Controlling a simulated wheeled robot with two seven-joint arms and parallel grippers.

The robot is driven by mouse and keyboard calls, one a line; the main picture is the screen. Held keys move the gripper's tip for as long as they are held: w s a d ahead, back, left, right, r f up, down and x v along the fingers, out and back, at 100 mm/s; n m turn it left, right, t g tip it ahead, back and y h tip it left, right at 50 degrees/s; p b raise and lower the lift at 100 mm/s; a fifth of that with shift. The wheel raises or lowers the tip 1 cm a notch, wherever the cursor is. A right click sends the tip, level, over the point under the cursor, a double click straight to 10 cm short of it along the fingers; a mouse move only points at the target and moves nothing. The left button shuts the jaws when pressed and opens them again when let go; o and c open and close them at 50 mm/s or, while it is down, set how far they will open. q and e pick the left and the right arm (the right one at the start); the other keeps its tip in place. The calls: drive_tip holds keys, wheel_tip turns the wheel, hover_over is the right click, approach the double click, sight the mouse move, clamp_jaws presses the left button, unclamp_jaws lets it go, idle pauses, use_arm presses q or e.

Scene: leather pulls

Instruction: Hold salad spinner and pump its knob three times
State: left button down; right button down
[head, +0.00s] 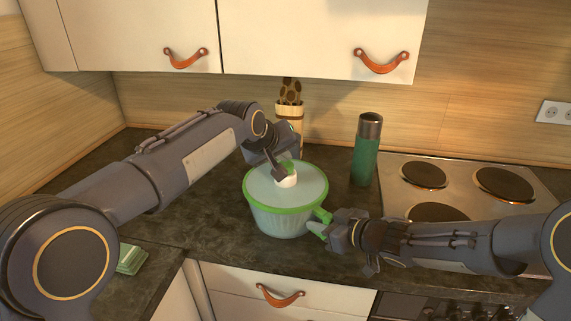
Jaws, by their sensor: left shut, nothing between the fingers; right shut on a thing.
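The salad spinner (262,215) stands upright on the dark countertop, with a pale lid, a green rim and a clear ribbed bowl. Its knob (287,181), white with some green at the top, sits at the lid's middle. My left gripper (279,172) is shut and empty, pointing down at the knob from above; it hides part of the knob, and I cannot tell whether it touches. My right gripper (326,222) is shut on the spinner's green handle at the bowl's right side.
A green flask (366,150) with a dark cap stands behind right, beside the hob (445,180). A tan holder (290,115) with spotted utensils stands behind the spinner. A green sponge-like block (131,259) lies at front left. Cabinets (320,35) hang above.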

use_arm(q)
drive_tip(key=shift+f, duration=1.25)
idle(1.0)
drive_tip(key=shift+r, duration=1.65)
drive_tip(key=shift+r, duration=2.5)
use_arm(e)
drive_tip(key=c, duration=1.2)
unclamp_jaws()
drive_tip(key=shift+o, duration=0.2)
